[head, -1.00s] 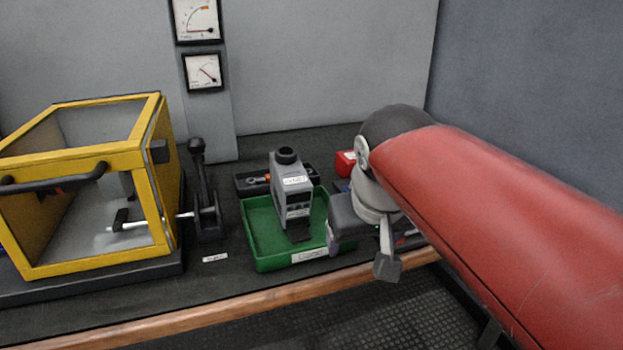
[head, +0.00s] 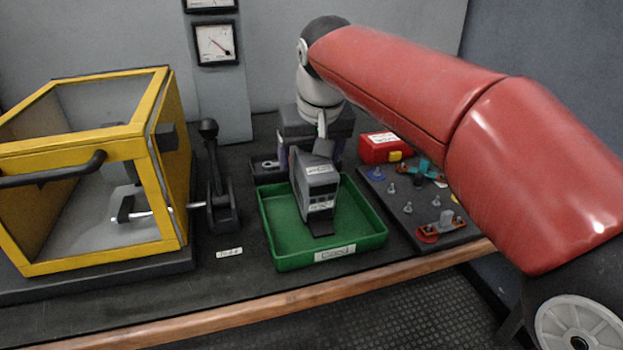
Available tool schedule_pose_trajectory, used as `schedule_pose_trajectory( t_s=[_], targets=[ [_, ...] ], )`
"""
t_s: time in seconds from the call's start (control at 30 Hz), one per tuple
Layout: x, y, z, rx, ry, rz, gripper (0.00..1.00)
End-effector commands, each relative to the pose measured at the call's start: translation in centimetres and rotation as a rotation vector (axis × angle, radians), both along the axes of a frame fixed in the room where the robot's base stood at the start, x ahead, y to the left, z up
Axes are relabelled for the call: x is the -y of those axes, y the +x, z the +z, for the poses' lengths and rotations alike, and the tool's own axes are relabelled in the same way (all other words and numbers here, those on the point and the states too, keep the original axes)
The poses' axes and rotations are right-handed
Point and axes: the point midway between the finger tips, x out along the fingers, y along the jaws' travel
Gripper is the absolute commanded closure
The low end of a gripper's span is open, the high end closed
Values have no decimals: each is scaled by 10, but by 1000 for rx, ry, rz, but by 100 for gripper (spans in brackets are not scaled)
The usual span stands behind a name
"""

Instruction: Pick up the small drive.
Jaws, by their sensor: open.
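A grey boxy unit with white labels and a dark foot, apparently the small drive (head: 319,190), stands upright in the green tray (head: 284,262). My gripper (head: 312,152) points down just behind and above the unit's top, under the pale grey wrist. Its jaws are open. The unit and wrist parts hide the fingertips, so I cannot tell whether they touch it.
A yellow-framed cabinet (head: 167,180) and a black lever (head: 213,175) stand left of the tray. To the right are a red box (head: 385,147) and a dark board with several small posts (head: 425,205). A panel with gauges (head: 216,44) rises behind. The wooden bench edge (head: 270,308) is in front.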

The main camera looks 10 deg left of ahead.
Motion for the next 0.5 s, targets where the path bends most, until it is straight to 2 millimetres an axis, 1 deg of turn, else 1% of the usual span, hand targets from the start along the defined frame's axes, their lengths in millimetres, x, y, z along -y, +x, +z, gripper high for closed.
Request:
schedule_pose_trajectory(
  t_s=[0.03,0.17,0.43,0.47,0.5],
  targets=[
    [-1,2,-9,-3,-2,0,24],
    [-4,7,-21,-1,-1,0,24],
    [-5,8,-23,0,-1,0,24],
    [-5,8,-23,1,1,0,26],
    [-5,8,-23,1,0,0,31]
  ],
)
